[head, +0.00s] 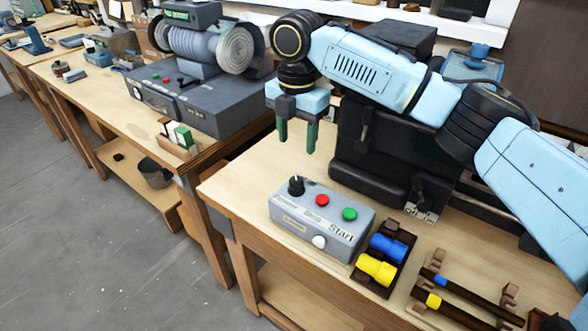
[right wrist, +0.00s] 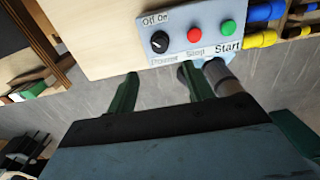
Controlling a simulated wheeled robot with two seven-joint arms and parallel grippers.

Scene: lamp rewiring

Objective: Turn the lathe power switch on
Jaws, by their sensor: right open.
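The grey control box (head: 322,221) sits on the near wooden bench, with a black power knob (head: 296,185), a red button (head: 322,200), a green button (head: 349,214) and a pale round knob (head: 319,242) on its front. In the right wrist view the power knob (right wrist: 159,42) lies under an "Off On" label; I cannot tell which its mark points at. My right gripper (head: 298,146) is open and empty, pointing down above the bench, apart from the box. Its fingers also show in the right wrist view (right wrist: 158,74). My left gripper is out of view.
The dark lathe (head: 385,160) stands behind the box, partly hidden by my right arm. Blue (head: 388,248) and yellow (head: 376,268) cylinders sit in a holder right of the box. A grinder (head: 205,50) stands on the left bench. Bare bench lies left of the box.

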